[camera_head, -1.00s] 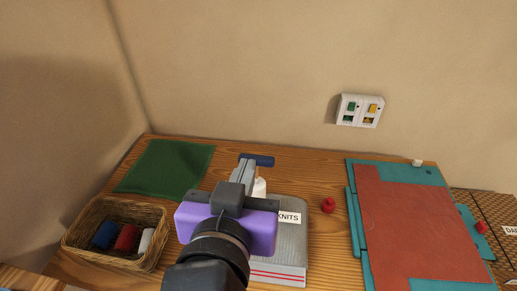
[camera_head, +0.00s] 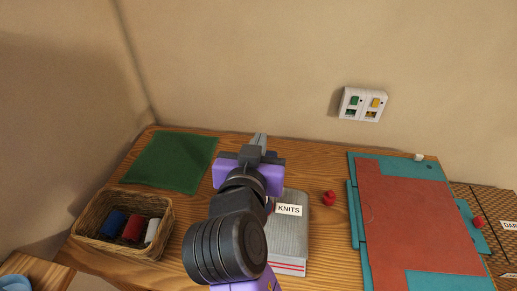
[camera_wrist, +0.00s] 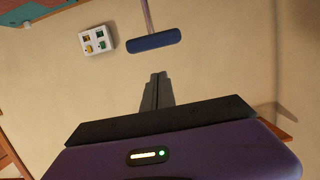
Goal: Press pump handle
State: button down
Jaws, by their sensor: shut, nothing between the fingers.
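The blue pump handle (camera_wrist: 153,41) shows in the wrist view as a short rounded bar on a thin pale stem. My gripper (camera_wrist: 158,77) is shut and empty, its fingertips pointing toward the bar, with a gap between them in the picture. How far apart they are in depth I cannot tell.
A grey folded knit with a KNITS label (camera_head: 289,210) lies beside my arm. A wicker basket (camera_head: 88,204) of rolled cloths and a green cloth (camera_head: 172,162) are left. A red knob (camera_head: 329,198) and a red-and-teal board (camera_head: 415,220) are right. A switch panel (camera_head: 362,104) is on the wall.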

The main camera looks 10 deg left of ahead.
jog(key=shift+s+f, duration=0.1)
jog(key=shift+f, duration=1.45)
